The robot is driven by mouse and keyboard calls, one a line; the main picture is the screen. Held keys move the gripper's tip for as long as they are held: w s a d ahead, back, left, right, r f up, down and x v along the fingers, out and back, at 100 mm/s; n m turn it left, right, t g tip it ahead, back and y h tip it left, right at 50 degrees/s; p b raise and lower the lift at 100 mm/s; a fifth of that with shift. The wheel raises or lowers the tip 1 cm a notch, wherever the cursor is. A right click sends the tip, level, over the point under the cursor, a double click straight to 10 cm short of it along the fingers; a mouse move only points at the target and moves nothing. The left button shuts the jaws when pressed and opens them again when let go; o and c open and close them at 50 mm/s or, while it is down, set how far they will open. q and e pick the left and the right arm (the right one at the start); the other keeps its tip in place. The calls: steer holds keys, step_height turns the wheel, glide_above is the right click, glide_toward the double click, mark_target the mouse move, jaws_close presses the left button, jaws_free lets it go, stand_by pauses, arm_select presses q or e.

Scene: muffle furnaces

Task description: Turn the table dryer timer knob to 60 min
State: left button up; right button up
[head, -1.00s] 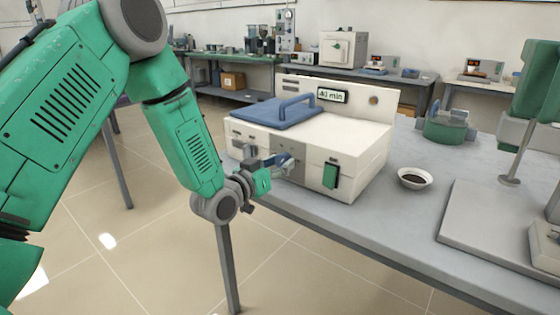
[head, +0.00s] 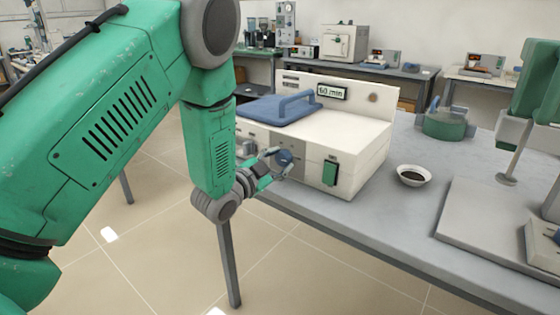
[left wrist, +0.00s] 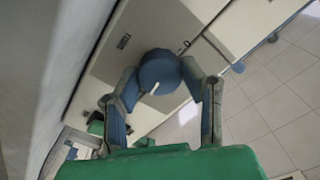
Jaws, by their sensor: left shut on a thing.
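The table dryer (head: 358,140) is a white box with a blue handled lid (head: 278,110) and a display (head: 331,92) that reads 60 min. Its round blue timer knob (head: 285,159) is on the front panel; in the left wrist view the knob (left wrist: 158,68) shows a white pointer mark. My left gripper (head: 275,166) is at the front panel. In the left wrist view its two fingers (left wrist: 166,88) are shut on the knob, one on each side. My right gripper is not in view.
A green rocker switch (head: 330,173) is on the dryer's front, right of the knob. A white bowl with dark contents (head: 413,175) stands right of the dryer. Behind it is a green device (head: 447,124). A grey base plate (head: 480,225) lies at the right. Tiled floor is at the left.

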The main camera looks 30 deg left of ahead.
arm_select(q)
steer(key=shift+s+f+m, duration=0.15)
steer(key=shift+f+m, duration=0.15)
steer(key=shift+f, duration=0.05)
steer(key=o, duration=1.1)
steer(key=shift+o, duration=0.2)
steer(key=shift+r, duration=0.1)
steer(key=s+a, duration=0.1)
steer(key=s, duration=1)
steer(key=shift+s, duration=0.35)
